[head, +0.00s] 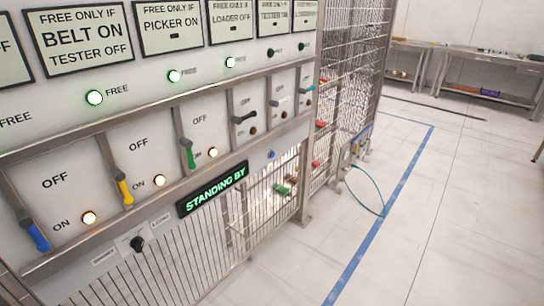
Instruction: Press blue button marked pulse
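A small round blue button (271,154) sits on the lower face of the grey control panel, just right of the lit green "STANDING BY" display (212,189). Any marking beside the button is too small to read, so I cannot tell if it says pulse. Nothing touches the button. Neither of my grippers shows in the head view.
Levers with blue (37,236), yellow (124,192) and green (190,153) handles point down beside lit lamps. A black knob (137,243) sits lower left. A wire-mesh cage (345,80) stands beyond the panel. Open floor lies right, with a blue line (385,215).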

